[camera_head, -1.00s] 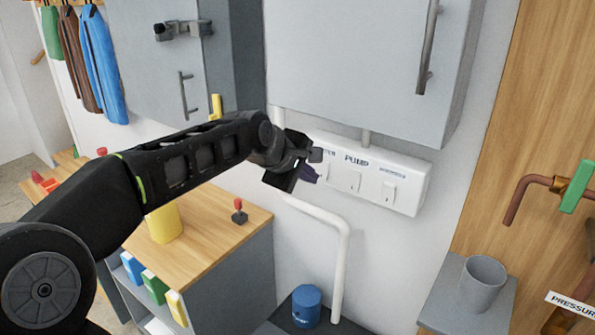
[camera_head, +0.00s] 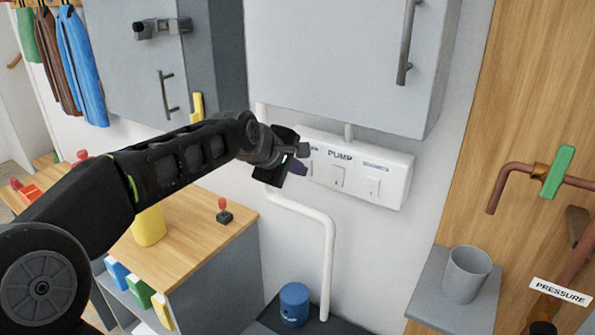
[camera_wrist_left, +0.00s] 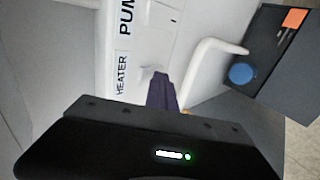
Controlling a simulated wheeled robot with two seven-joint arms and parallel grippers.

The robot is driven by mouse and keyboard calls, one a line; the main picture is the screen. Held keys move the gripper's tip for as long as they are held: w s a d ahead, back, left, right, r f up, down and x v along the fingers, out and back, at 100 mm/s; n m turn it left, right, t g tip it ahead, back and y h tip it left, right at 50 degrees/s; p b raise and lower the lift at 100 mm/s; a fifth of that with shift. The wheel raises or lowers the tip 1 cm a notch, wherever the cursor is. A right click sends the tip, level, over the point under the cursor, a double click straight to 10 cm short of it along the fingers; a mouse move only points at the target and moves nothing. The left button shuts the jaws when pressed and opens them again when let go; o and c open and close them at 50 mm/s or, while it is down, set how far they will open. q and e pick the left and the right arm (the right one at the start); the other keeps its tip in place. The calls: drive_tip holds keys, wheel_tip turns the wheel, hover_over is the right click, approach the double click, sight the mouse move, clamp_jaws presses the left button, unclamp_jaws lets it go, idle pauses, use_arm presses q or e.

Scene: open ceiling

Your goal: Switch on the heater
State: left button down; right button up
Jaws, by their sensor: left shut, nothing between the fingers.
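A white switch panel (camera_head: 398,180) is fixed on the wall below a grey cabinet. Its middle switch is labelled PUMP (camera_head: 338,176), and another switch (camera_head: 372,187) sits to the right of it. The heater switch is at the panel's left end; its HEATER label (camera_wrist_left: 121,75) shows in the left wrist view, with the switch mostly hidden by my fingers. My left gripper (camera_head: 299,172) is shut and empty, its dark purple fingertips at or very near the heater switch. It also shows in the left wrist view (camera_wrist_left: 162,82). I cannot tell whether it touches. My right gripper is not in view.
The grey cabinet (camera_head: 345,60) hangs just above the panel. A white pipe (camera_head: 328,255) runs below it. A wooden counter with a red-knobbed lever (camera_head: 223,212) stands to the left.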

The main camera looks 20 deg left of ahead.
use_arm(q)
drive_tip(key=shift+r, duration=0.1)
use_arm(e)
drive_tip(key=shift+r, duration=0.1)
use_arm(q)
drive_tip(key=shift+w+r+p, duration=0.15)
drive_tip(key=shift+r+p, duration=0.55)
drive_tip(key=shift+r, duration=0.15)
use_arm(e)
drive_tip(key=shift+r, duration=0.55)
use_arm(q)
drive_tip(key=shift+f, duration=0.1)
